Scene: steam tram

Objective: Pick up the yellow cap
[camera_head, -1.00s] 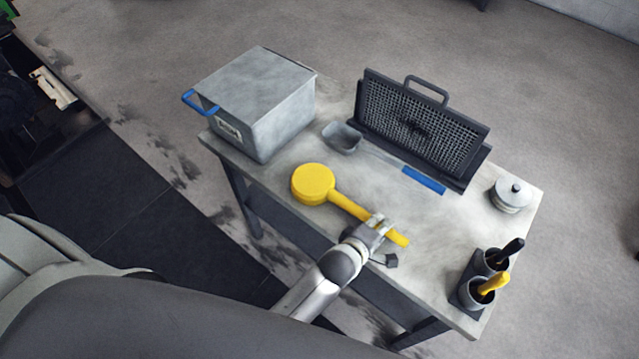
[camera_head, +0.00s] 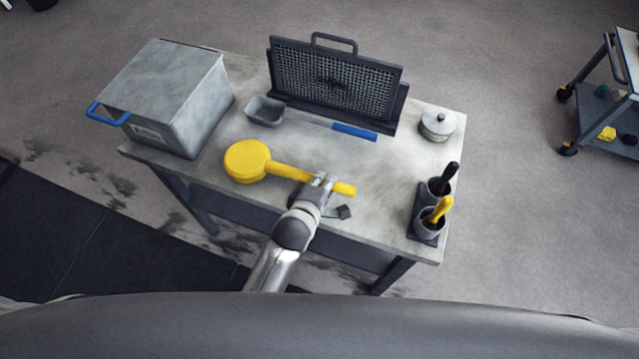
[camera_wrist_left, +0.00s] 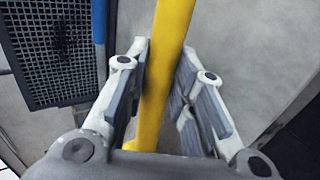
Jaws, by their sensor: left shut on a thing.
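The yellow cap (camera_head: 246,161) has a round, thick yellow head and a long straight yellow handle. It is over the left front part of the grey table (camera_head: 385,215), its handle pointing right. My left gripper (camera_head: 324,182) is shut on the handle near its far end. In the left wrist view the yellow handle (camera_wrist_left: 165,60) runs between the two fingers; the round head is outside that view. Whether the cap touches the tabletop or is slightly raised, I cannot tell. My right gripper is not in view.
A grey box (camera_head: 175,95) with a blue handle stands at the left. Behind are a mesh rack (camera_head: 335,80) and a blue-handled scoop (camera_head: 265,111). A lidded pot (camera_head: 437,124) and two cups with handled tools (camera_head: 430,220) stand at the right. A cart (camera_head: 610,110) is farther right.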

